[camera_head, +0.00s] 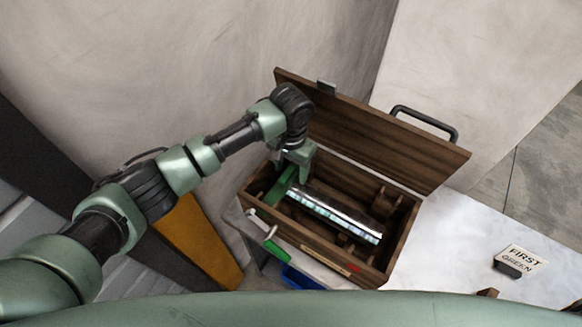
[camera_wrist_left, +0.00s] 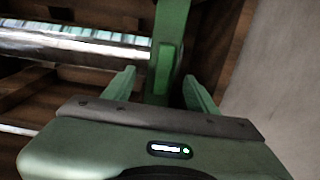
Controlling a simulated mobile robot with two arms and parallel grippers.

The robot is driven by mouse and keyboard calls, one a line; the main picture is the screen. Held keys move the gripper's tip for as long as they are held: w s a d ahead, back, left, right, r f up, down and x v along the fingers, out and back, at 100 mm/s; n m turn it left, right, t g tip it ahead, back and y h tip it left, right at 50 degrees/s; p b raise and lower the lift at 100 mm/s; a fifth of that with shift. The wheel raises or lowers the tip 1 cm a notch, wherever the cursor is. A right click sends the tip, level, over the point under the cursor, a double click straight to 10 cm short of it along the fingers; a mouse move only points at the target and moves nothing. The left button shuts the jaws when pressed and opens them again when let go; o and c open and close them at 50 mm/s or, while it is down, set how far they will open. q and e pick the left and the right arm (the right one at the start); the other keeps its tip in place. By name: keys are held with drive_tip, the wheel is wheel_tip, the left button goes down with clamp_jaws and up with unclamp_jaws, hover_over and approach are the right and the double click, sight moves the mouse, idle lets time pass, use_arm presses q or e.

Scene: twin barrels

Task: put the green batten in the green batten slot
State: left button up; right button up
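The green batten (camera_head: 281,186) is in the left end of an open wooden box (camera_head: 313,238), beside a shiny silver barrel (camera_head: 335,211). In the left wrist view the batten (camera_wrist_left: 169,40) runs away from me past the end of the barrel (camera_wrist_left: 75,42). My left gripper (camera_head: 296,165) is over the left end of the box. Its two fingers (camera_wrist_left: 158,80) stand apart, one on each side of the batten's near end, with gaps visible. I cannot make out the green batten slot as a separate thing. My right gripper is not in view.
The box's lid (camera_head: 390,148) stands open at the back. A green and white piece (camera_head: 268,240) is at the box's front left. A blue object (camera_head: 299,279) lies below the front. A sign reading "FIRST GREEN" (camera_head: 522,257) stands on the pale tabletop (camera_head: 445,245), mostly clear at right.

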sight(291, 169)
use_arm(q)
drive_tip(key=shift+r, duration=0.55)
wheel_tip(291, 169, up, 7)
drive_tip(key=shift+f+b, duration=0.1)
drive_tip(key=shift+b, duration=1.05)
